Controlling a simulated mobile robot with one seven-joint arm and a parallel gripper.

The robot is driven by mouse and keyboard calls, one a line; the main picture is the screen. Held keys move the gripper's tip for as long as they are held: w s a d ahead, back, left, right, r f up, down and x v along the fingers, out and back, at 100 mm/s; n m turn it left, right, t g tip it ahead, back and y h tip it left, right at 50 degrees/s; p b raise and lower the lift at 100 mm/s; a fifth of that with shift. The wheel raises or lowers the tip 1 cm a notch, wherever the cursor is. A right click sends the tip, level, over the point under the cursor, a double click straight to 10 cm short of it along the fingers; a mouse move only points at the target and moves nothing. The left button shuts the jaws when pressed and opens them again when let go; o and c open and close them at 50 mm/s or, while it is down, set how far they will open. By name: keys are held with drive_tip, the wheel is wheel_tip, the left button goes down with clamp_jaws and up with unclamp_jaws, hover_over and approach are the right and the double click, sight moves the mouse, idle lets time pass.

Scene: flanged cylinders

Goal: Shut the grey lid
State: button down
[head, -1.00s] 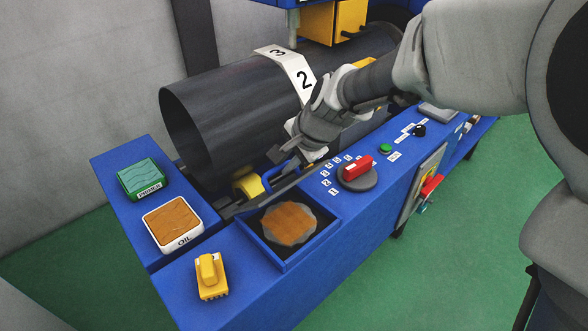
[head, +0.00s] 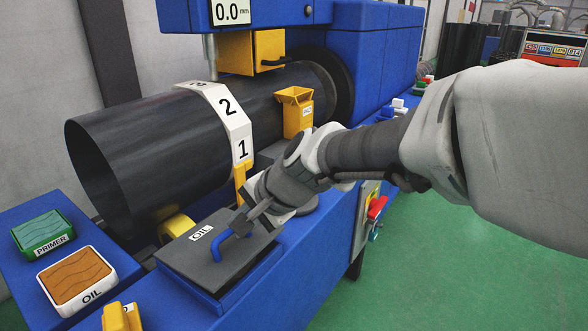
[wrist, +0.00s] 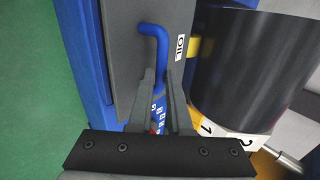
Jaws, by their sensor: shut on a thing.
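The grey lid (head: 188,262), labelled OIL, lies over the blue oil bin (head: 262,272) on the bench and hides its inside. It looks nearly flat; I cannot tell if it rests fully on the rim. A bent blue handle (head: 217,249) stands on its top. My gripper (head: 241,222) is shut on this handle, reaching in from the right. In the wrist view the two fingers (wrist: 157,80) close around the handle's lower part, and the handle's bent end (wrist: 154,29) shows beyond the tips. The lid (wrist: 128,50) also shows there, beside the fingers.
A large dark pipe (head: 150,150) with a white numbered band (head: 228,108) lies behind the lid. The green PRIMER pad (head: 42,232), the OIL pad (head: 76,276) and a yellow block (head: 121,318) stand to the left. A red knob (head: 376,207) is on the bench front.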

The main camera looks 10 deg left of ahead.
drive_tip(key=shift+s+d+f+b, duration=0.1)
drive_tip(key=shift+d+f+b, duration=0.1)
drive_tip(key=shift+f+b, duration=0.3)
drive_tip(key=shift+s+d+f+b, duration=0.1)
drive_tip(key=shift+d+f+b, duration=0.1)
drive_tip(key=shift+f, duration=0.5)
drive_tip(key=shift+r, duration=0.15)
drive_tip(key=c, duration=0.8)
unclamp_jaws()
drive_tip(key=shift+c, duration=0.2)
drive_tip(key=shift+r, duration=0.1)
drive_tip(key=p+v, duration=0.5)
drive_tip(key=v, duration=1.2)
drive_tip(key=shift+r+p, duration=0.2)
drive_tip(key=shift+p, duration=0.15)
drive_tip(key=shift+d, duration=0.1)
